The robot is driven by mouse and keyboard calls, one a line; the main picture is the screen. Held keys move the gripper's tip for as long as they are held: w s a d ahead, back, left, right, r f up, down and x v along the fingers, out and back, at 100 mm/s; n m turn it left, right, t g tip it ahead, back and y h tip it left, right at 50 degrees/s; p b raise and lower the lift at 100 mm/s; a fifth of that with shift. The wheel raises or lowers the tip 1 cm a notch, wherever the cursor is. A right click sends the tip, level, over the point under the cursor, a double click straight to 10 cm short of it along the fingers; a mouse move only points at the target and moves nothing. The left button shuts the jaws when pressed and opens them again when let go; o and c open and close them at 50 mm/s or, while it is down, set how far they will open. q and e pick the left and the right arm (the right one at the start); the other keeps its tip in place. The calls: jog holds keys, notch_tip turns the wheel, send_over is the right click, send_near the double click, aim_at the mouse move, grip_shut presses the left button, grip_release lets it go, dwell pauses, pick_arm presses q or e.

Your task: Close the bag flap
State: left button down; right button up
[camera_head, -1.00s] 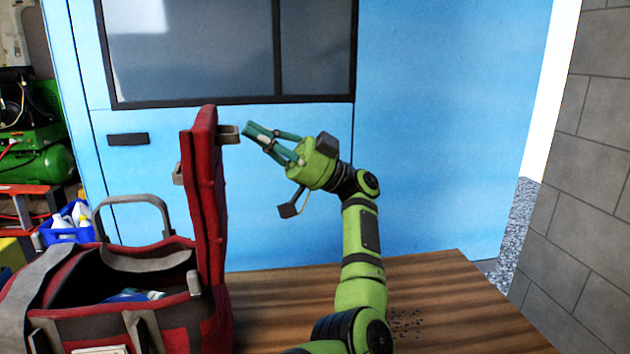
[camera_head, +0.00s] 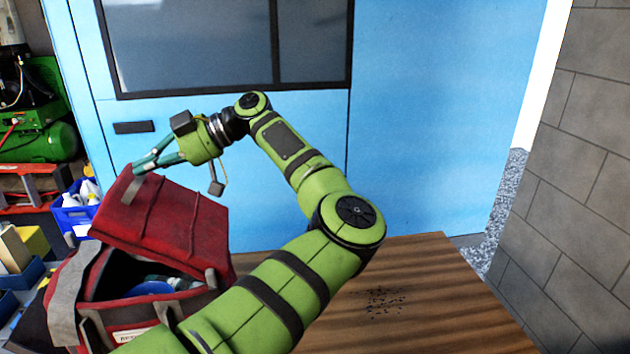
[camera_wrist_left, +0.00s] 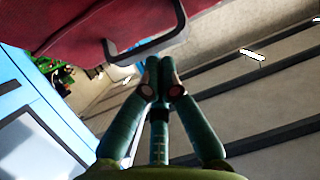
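The red bag (camera_head: 98,318) stands at the lower left of the head view. Its red flap (camera_head: 165,218) is tilted over the opening, partly lowered, with a dark gap between it and the bag's front rim. My left gripper (camera_head: 140,167) is at the flap's far upper-left edge. In the left wrist view its two fingertips (camera_wrist_left: 162,64) are together, right by a grey loop (camera_wrist_left: 150,47) on the flap's edge. I cannot tell whether they touch it. The red flap (camera_wrist_left: 95,22) fills the top left there. My right gripper is not in view.
The bag is on a wooden table (camera_head: 420,290), whose right part is clear apart from dark specks (camera_head: 385,302). A blue crate with bottles (camera_head: 75,212) is at the left. A blue door wall (camera_head: 430,130) stands behind.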

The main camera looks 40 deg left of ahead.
aim_at(120, 190)
pick_arm(q)
jog(key=s+a+f+t, duration=0.1)
jog(key=s+f+h, duration=0.1)
jog(key=s+a+f+t, duration=0.1)
jog(key=s, duration=0.1)
jog(key=shift+a+f+t+h, duration=0.25)
jog(key=shift+a+t+h, duration=0.05)
jog(key=shift+a, duration=0.05)
jog(key=f, duration=0.1)
jog(key=s+a+f+t+h+b, duration=0.1)
jog(key=s+f+t, duration=0.1)
jog(key=shift+s+a+f, duration=0.2)
jog(key=shift+a+f, duration=0.15)
jog(key=shift+h, duration=0.3)
jog(key=x, duration=0.1)
jog(key=b+x, duration=0.2)
jog(key=x, duration=0.1)
jog(key=shift+w+f, duration=0.25)
jog(key=shift+f, duration=0.05)
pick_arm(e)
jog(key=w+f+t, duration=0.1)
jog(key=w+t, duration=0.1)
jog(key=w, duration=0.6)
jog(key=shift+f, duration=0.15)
